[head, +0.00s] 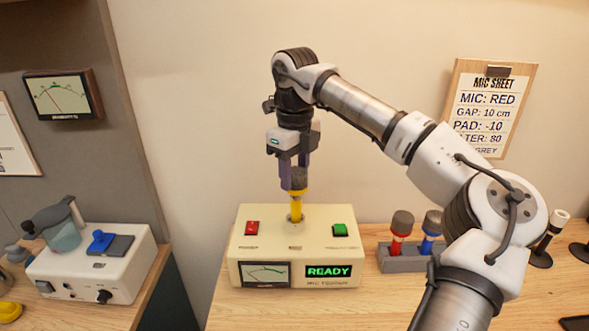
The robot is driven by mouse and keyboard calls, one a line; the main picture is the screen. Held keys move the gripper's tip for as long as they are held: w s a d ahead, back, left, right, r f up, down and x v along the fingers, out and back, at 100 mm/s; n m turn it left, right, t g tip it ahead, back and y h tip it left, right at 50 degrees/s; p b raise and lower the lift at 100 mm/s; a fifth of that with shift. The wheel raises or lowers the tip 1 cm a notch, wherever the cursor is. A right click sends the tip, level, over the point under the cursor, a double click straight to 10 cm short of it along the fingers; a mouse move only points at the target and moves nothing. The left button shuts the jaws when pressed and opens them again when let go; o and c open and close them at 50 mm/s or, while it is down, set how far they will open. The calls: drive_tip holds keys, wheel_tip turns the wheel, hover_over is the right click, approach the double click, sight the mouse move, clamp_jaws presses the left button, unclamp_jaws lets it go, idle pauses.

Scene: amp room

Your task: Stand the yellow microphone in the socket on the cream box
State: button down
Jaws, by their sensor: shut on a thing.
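The yellow microphone (296,205) is upright with its dark head at the top. My gripper (294,178) points straight down and is shut on the microphone near its head. The lower end of the yellow body is at the socket (295,218) in the middle of the cream box's top. Whether the microphone rests fully in the socket is hard to tell from this angle. The cream box (300,244) stands on the wooden table, with a red button, a green button, a meter and a green "READY" display.
A grey rack (406,262) right of the box holds a red microphone (400,232) and a blue microphone (431,232). A black-based stand (541,256) is further right. A white device (92,262) sits on the left counter. A mic sheet (491,105) hangs on the wall.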

drive_tip(key=c, duration=0.7)
unclamp_jaws()
wheel_tip(320, 180, up, 14)
drive_tip(key=shift+f+b, duration=0.1)
drive_tip(key=shift+b, duration=0.35)
